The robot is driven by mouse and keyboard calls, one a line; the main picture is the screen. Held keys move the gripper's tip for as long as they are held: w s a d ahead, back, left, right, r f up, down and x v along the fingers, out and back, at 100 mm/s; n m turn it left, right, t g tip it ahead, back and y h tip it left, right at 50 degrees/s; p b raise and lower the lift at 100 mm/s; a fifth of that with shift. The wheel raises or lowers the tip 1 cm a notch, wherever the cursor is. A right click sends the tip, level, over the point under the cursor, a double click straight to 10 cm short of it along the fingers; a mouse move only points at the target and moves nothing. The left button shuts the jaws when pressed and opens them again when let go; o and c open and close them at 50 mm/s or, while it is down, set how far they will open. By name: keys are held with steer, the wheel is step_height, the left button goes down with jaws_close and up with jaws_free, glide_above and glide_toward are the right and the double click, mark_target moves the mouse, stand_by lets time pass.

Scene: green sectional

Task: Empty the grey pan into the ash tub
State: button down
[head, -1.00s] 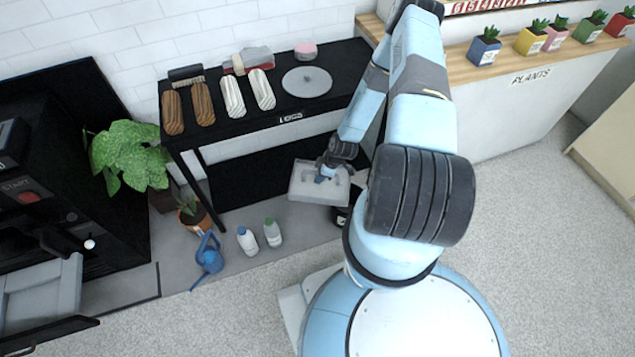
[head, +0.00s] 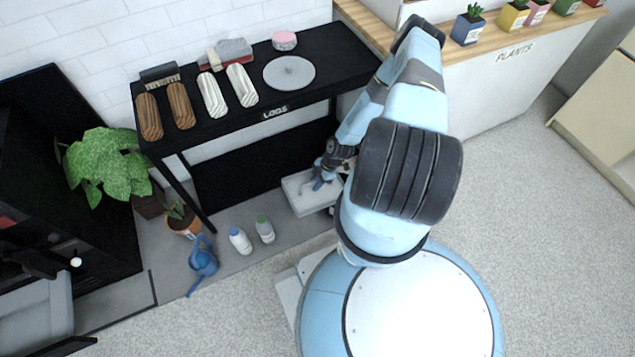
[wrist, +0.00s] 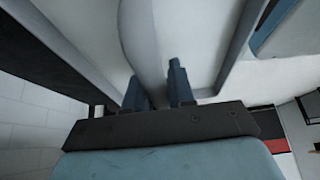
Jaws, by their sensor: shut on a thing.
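The grey pan (head: 302,200), a shallow rectangular tray, is in the head view in front of the black table's lower right. My gripper (head: 320,176) is over it, partly screened by my arm. In the wrist view my gripper (wrist: 156,88) has its two dark fingers shut on the pan's pale curved handle (wrist: 146,45). The pan's underside or walls fill the upper part of that view. Whether anything lies in the pan cannot be seen. The ash tub is hidden or not clearly visible behind the pan and my arm.
The black table (head: 330,62) holds several logs, a brush, a grey disc (head: 289,73) and a pink tin. A blue watering can (head: 203,262), two bottles and potted plants stand at left on the floor. The plant counter (head: 480,85) is at right; carpet is open beyond my base.

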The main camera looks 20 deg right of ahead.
steer(key=shift+d+f+y, duration=0.1)
steer(key=shift+f+y, duration=0.2)
steer(key=shift+d+f+y, duration=0.4)
steer(key=shift+f+y, duration=0.2)
steer(key=shift+y, duration=0.4)
steer(key=shift+d, duration=0.15)
steer(key=shift+d+r+y, duration=0.2)
steer(key=shift+r+y, duration=0.05)
steer(key=shift+y, duration=0.15)
steer(key=shift+w+d+r+y, duration=0.1)
steer(key=shift+d+r+y, duration=1.2)
steer(key=shift+y, duration=0.4)
stand_by(4.4)
